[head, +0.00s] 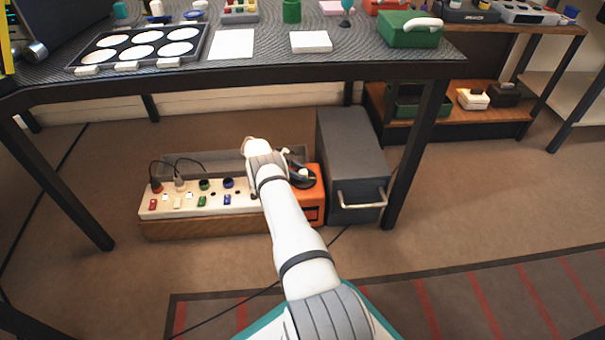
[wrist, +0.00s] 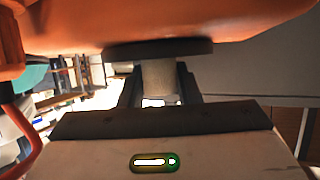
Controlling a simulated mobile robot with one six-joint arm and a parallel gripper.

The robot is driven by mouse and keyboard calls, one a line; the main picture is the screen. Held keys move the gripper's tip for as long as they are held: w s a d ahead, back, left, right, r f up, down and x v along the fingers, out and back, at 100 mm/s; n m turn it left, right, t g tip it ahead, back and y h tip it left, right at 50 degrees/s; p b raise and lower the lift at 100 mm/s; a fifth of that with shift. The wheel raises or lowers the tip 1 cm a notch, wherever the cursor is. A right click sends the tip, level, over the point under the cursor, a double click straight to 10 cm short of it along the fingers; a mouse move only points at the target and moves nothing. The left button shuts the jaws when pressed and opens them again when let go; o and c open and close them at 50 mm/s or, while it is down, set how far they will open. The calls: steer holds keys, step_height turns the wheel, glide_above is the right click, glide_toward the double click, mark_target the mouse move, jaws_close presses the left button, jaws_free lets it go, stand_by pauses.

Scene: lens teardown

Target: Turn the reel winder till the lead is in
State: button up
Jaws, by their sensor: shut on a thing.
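The orange reel (head: 313,196) stands on the floor under the bench, at the right end of a pale panel with sockets. In the head view my arm covers part of it, and a dark round part (head: 300,174) shows on its top. In the wrist view the reel's orange body (wrist: 160,22) fills the top, with a dark disc (wrist: 190,46) below it. A pale winder knob (wrist: 159,82) sticks out from the disc. My gripper (wrist: 160,88) is shut on this knob. A thin dark lead (head: 262,291) lies across the floor. Its entry into the reel is hidden.
The socket panel (head: 215,204) with coloured switches and plugged cables is left of the reel. A grey drawer cabinet (head: 346,150) stands close on the right. The bench top (head: 385,68) overhangs behind, with a leg (head: 412,155) beside the cabinet. Open floor lies in front.

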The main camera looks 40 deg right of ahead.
steer(key=shift+s+f+m+g, duration=0.1)
steer(key=shift+s+m+g, duration=0.1)
steer(key=shift+m+g, duration=0.1)
stand_by(0.4)
steer(key=o, duration=1)
steer(key=shift+w, duration=0.1)
